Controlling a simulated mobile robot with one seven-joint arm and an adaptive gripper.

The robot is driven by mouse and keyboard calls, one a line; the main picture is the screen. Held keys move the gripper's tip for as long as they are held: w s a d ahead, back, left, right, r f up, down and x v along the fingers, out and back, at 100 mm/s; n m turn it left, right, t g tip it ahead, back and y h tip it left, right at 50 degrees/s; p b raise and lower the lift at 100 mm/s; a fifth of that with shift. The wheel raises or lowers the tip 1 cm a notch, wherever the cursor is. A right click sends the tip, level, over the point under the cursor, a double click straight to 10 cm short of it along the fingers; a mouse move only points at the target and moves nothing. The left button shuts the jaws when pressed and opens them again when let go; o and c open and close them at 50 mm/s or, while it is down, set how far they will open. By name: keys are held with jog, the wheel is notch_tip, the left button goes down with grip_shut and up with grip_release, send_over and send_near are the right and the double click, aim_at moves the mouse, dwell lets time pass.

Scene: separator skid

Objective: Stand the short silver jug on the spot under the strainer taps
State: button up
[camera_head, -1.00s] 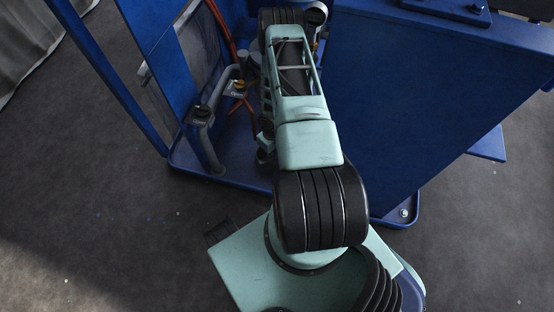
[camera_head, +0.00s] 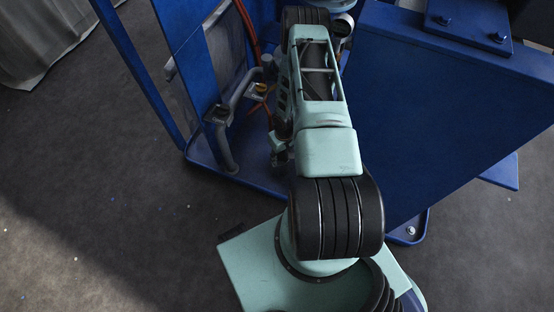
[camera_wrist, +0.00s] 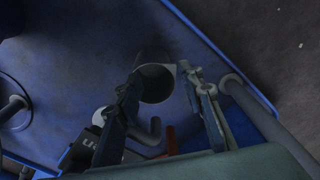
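A short dark-grey metallic cylinder, apparently the silver jug (camera_wrist: 153,78), shows in the wrist view with its round open top towards the camera. My gripper (camera_wrist: 159,80) has its two fingers apart on either side of it, tips close to its walls. I cannot tell whether both tips touch it. A curved grey piece below the rim may be its handle. In the head view my arm hides the jug and most of the gripper. Grey pipes with dark and yellowish tops (camera_head: 218,114), possibly the strainer taps, stand left of my arm. The spot under them is not clearly visible.
The blue skid tray (camera_head: 210,165) has a raised edge. A blue post (camera_head: 140,75) stands at its left, and a large blue tank or cabinet (camera_head: 450,110) stands close right of my arm. The grey floor (camera_head: 90,190) at left is clear.

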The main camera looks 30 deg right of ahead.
aim_at(282, 169)
jog(key=o, duration=1.2)
jog(key=w+a+f+m+t+b, duration=0.1)
jog(key=w+a+f+m, duration=0.2)
jog(key=w+a+m, duration=0.1)
jog(key=shift+a+f+m+t+b, duration=0.15)
jog(key=shift+a+m+t+b, duration=0.15)
jog(key=shift+m+t+b, duration=0.15)
jog(key=shift+s+d+f+m+h+b, duration=0.15)
jog(key=shift+d+f+m+h+b, duration=0.5)
jog(key=shift+m, duration=0.85)
jog(key=shift+s+d+f+m+h+b, duration=0.3)
jog(key=shift+f+m+h, duration=0.45)
jog(key=shift+m, duration=0.7)
jog(key=shift+s+d+f+m+h+b, duration=0.1)
jog(key=shift+d+f+m+h+b, duration=0.45)
jog(key=shift+m, duration=0.95)
jog(key=shift+w+a+f+h, duration=0.1)
jog(key=shift+a+f+h, duration=0.05)
jog(key=shift+h, duration=0.1)
jog(key=b+x, duration=0.4)
jog(key=x, duration=0.6)
jog(key=shift+f+b, duration=0.3)
jog(key=shift+f, duration=0.05)
jog(key=c, duration=1.5)
